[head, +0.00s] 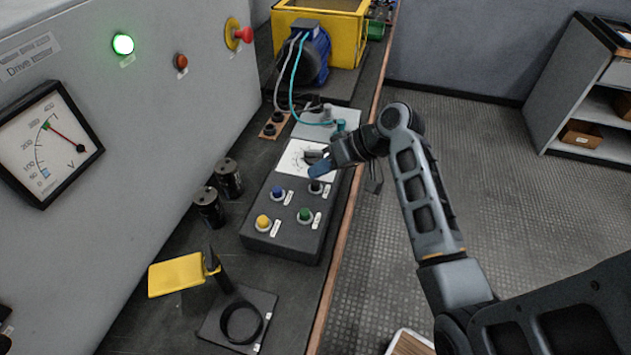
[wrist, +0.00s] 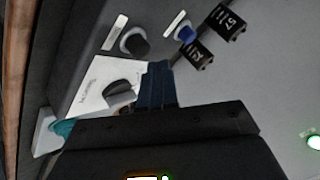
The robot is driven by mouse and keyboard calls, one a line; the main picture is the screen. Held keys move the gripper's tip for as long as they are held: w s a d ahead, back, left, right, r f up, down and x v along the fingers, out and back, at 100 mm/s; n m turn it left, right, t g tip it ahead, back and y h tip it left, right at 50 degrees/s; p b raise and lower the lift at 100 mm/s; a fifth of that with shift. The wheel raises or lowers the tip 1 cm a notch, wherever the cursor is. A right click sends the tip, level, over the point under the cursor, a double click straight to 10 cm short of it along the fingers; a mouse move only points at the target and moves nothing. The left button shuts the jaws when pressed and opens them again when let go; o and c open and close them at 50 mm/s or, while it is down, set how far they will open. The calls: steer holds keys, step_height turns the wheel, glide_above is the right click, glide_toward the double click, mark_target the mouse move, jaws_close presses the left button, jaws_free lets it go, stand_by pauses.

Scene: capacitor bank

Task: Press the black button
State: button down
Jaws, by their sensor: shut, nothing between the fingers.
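The black button (head: 315,187) is the upper right one of the buttons on the dark control box (head: 288,243). It also shows in the wrist view (wrist: 134,42), upper left of the fingers, with a white label beside it. My gripper (head: 319,170) is shut and empty, its blue fingers over the upper part of the box, close to the black button. A gap shows between fingertips and button there; the exact height above the box is hard to tell.
Two black capacitors (head: 208,207) stand left, by the grey cabinet. A yellow-handled part (head: 177,274) and a ring fixture lie in front.

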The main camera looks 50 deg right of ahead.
steer(key=shift+f, duration=0.2)
stand_by(0.4)
steer(key=shift+f, duration=0.25)
steer(key=shift+f+b, duration=0.6)
steer(key=shift+f, duration=0.35)
stand_by(1.0)
stand_by(0.4)
steer(key=shift+r+p, duration=1.3)
steer(key=shift+r, duration=0.1)
step_height(320, 180, up, 5)
steer(key=p, duration=0.5)
